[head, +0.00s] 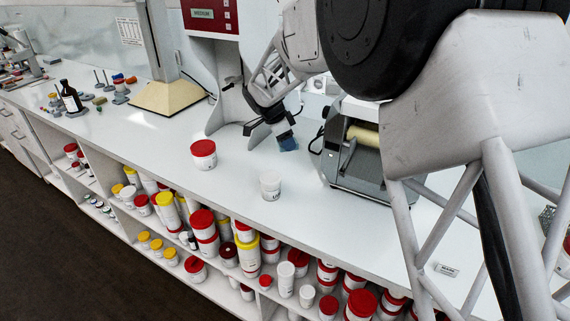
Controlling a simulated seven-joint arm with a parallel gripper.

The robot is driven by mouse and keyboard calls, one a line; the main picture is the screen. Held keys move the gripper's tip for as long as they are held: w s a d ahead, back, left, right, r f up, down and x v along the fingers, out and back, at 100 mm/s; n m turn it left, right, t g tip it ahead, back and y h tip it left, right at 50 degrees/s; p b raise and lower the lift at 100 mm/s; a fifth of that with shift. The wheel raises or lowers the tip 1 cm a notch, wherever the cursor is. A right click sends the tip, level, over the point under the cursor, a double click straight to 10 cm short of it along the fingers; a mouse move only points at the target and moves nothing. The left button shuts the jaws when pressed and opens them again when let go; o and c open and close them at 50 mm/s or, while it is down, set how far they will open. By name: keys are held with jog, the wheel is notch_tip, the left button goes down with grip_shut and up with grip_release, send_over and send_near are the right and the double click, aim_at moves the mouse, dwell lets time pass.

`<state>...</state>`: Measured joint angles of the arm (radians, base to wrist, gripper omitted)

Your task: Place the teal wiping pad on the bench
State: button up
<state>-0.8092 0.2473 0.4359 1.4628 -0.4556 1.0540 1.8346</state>
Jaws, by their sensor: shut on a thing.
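The teal wiping pad (288,142) is a small blue-teal piece at the tip of my gripper (282,130). My gripper is dark and is shut on the pad. The pad hangs at or just above the white bench (235,205), near its back; I cannot tell whether it touches the surface. The gripper's fingers are small and partly hidden by the wrist in the head view.
A red-lidded white jar (203,155) and a plain white jar (270,186) stand on the bench in front of the pad. A grey roller machine (360,160) is to the right. A brown bottle (70,97) stands far left. Shelves below hold several jars.

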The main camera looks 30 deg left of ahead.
aim_at(278, 145)
jog(key=shift+f, duration=1.75)
jog(key=shift+f, duration=2.55)
jog(key=shift+f, duration=0.1)
jog(key=o, duration=1)
jog(key=shift+c, duration=0.2)
jog(key=v, duration=1.2)
